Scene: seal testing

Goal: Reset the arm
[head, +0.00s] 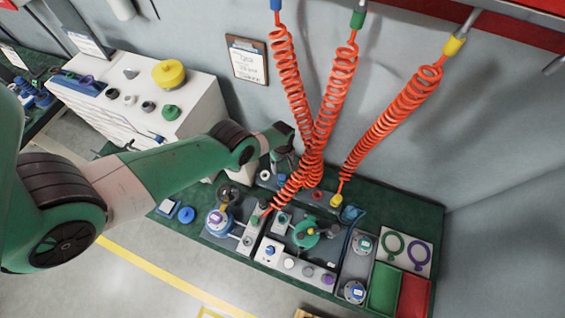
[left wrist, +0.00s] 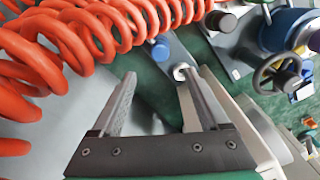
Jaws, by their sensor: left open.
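My left arm (head: 160,172) reaches in from the left over the green work table. Its gripper (head: 284,165) is above the back of the table, close to the coiled orange hoses (head: 335,105). In the left wrist view, the two fingers of the left gripper (left wrist: 158,78) stand apart with nothing between them. An orange coil (left wrist: 75,40) passes just beyond and to the left of the fingertips. I cannot tell whether the arm touches the hoses. My right gripper is in neither view.
The green table (head: 425,200) carries a grey testing station (head: 290,268) with valves and knobs. A green bin (head: 384,288) and a red bin (head: 415,297) are at its right. A white cabinet (head: 205,100) stands behind my arm. A clipboard (head: 247,61) hangs on the wall.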

